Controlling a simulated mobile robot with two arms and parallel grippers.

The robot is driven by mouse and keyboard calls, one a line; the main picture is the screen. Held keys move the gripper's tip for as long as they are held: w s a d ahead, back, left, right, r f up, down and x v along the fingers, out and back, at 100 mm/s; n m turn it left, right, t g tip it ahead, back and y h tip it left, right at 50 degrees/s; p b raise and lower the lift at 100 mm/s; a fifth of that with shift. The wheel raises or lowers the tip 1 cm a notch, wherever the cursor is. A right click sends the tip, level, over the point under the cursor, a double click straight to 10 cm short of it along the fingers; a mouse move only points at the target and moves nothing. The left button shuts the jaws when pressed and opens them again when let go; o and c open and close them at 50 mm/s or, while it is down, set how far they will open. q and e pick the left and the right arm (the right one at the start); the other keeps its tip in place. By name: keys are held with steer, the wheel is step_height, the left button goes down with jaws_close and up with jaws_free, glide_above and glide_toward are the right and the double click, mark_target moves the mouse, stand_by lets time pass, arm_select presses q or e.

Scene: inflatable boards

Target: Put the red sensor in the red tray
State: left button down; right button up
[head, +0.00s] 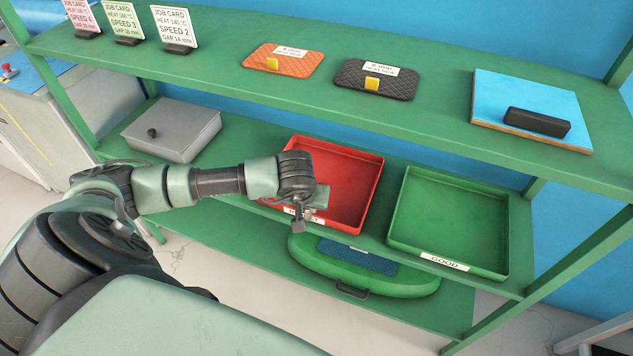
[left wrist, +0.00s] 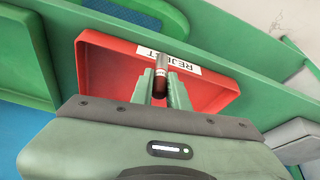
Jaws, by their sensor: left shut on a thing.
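The red tray (head: 352,180) stands on the middle shelf, with a label on its front that reads REJECT in the left wrist view (left wrist: 217,98). My left gripper (head: 312,200) is over the tray's front left part in the head view. In the left wrist view its two pale green fingers (left wrist: 161,92) are shut on a small dark red cylinder, the red sensor (left wrist: 161,72), with a pale band or label. The sensor is held above the tray; its gap to the tray floor is unclear. The gripper hides it in the head view. My right gripper is not in view.
A green tray (head: 447,222) labelled GOOD stands just right of the red tray. A grey box (head: 172,130) is to the left. A green inflatable board (head: 362,270) lies below.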

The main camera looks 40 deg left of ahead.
arm_select(q)
steer(key=w+a, duration=0.1)
steer(key=w, duration=0.2)
steer(key=w+a+b, duration=0.1)
steer(key=w+a, duration=0.1)
steer(key=w, duration=0.1)
steer(key=w+a, duration=0.1)
steer(key=w, duration=0.2)
steer(key=shift+a+f+b, duration=0.15)
steer(key=shift+b, duration=0.25)
steer(key=shift+w+a+f, duration=0.15)
steer(key=shift+w+a, duration=0.05)
steer(key=shift+w, duration=0.15)
step_height(320, 180, down, 3)
steer(key=shift+s+f+b, duration=0.1)
steer(key=shift+b, duration=0.95)
steer(key=c, duration=1.4)
jaws_free()
